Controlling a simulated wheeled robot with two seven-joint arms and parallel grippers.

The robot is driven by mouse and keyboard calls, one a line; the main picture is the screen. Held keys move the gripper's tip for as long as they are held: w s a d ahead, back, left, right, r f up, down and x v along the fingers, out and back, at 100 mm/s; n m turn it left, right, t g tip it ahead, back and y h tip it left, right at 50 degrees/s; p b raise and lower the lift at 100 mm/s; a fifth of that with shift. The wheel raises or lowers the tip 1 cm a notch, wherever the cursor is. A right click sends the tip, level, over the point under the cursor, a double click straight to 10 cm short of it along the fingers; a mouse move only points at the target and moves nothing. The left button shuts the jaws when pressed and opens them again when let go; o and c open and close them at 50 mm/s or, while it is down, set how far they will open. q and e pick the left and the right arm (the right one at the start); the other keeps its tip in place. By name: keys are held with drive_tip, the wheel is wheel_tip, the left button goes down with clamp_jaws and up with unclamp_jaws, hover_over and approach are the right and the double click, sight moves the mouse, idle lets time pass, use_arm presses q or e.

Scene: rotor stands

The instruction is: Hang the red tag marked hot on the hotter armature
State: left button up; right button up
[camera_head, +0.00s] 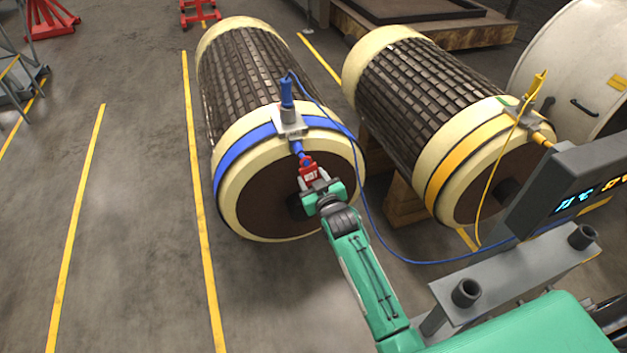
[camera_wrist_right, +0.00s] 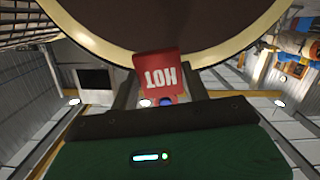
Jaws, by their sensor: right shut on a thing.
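The blue-banded armature (camera_head: 245,85) lies at the centre, end face toward me. The yellow-banded armature (camera_head: 430,80) lies to its right. A grey bracket with a blue probe (camera_head: 287,95) sits on the blue band, with a blue peg (camera_head: 297,148) below it. My right gripper (camera_head: 317,184) is shut on the red HOT tag (camera_head: 308,170), in front of the blue-banded end face, just under the peg. The tag also shows upside down in the wrist view (camera_wrist_right: 160,75). I cannot tell whether it touches the peg. My left gripper is out of view.
A dark display (camera_head: 585,185) at right shows blue and yellow digits, too slanted to read surely. A blue cable (camera_head: 375,225) and a yellow cable (camera_head: 483,205) run from the probes toward it. Wooden supports (camera_head: 405,203) stand under the armatures.

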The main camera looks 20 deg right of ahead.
drive_tip(key=shift+w+f+b, duration=0.25)
drive_tip(key=shift+w+b, duration=0.1)
drive_tip(key=shift+w, duration=0.65)
drive_tip(key=shift+f, duration=0.2)
idle(0.4)
drive_tip(key=o, duration=1.1)
